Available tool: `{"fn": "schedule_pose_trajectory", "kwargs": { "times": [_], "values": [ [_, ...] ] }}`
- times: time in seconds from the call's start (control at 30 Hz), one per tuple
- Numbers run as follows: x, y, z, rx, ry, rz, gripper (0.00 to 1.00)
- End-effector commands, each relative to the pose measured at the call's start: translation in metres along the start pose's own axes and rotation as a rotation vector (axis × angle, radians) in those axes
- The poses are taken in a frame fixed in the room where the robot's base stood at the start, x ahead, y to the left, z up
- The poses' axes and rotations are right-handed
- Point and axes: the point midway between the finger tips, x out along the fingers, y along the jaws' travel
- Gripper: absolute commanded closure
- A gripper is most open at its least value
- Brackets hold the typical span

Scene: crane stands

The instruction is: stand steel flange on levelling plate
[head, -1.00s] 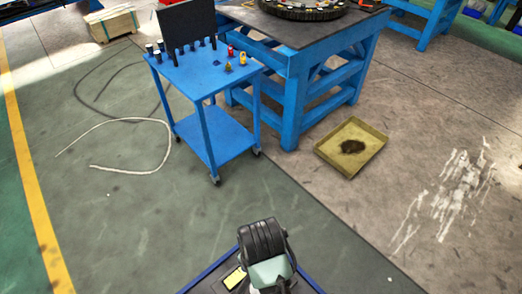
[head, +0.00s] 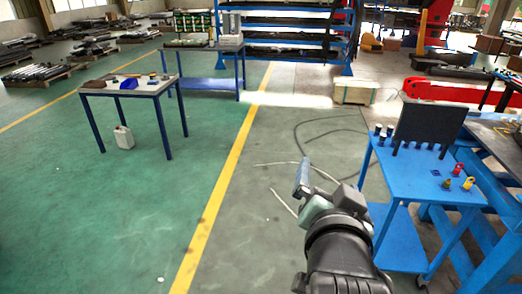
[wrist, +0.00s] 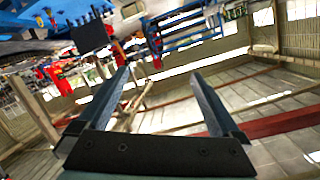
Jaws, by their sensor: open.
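My gripper (head: 302,178) is raised in front of me in the head view, over open floor left of the blue cart (head: 405,250). In the wrist view its two fingers (wrist: 162,75) are wide apart with nothing between them. I cannot make out a steel flange for certain in either view. A small dark blue square (head: 436,173) lies on the cart top; I cannot tell whether it is the levelling plate. Small things on the grey-topped table (head: 105,91) at the left include a blue bin (head: 129,84), but they are too small to identify.
The cart carries a dark upright panel (head: 430,122), dark pegs, a red piece (head: 459,168) and yellow pieces. A white can (head: 124,137) stands under the left table. Another bench (head: 205,83) stands behind. Cables (head: 315,170) lie on the floor.

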Motion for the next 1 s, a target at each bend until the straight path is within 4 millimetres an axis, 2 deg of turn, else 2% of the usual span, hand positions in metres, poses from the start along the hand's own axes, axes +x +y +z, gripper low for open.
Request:
{"fn": "schedule_pose_trajectory", "kwargs": {
  "times": [0.03,0.1,0.17,0.2,0.33,0.4,0.53,1.0],
  "values": [
    [-0.014,-0.041,-0.035,-0.061,0.119,-0.098,0.00],
    [-0.041,-0.089,-0.079,-0.141,0.289,-0.213,0.00],
    [-0.071,-0.125,-0.112,-0.197,0.435,-0.296,0.00],
    [-0.092,-0.145,-0.131,-0.227,0.526,-0.343,0.00],
    [-0.158,-0.189,-0.174,-0.288,0.776,-0.446,0.00],
    [-0.184,-0.200,-0.188,-0.302,0.868,-0.474,0.00],
    [-0.208,-0.209,-0.199,-0.314,0.954,-0.496,0.00],
    [-0.210,-0.209,-0.200,-0.315,0.960,-0.496,0.02]
  ]
}}
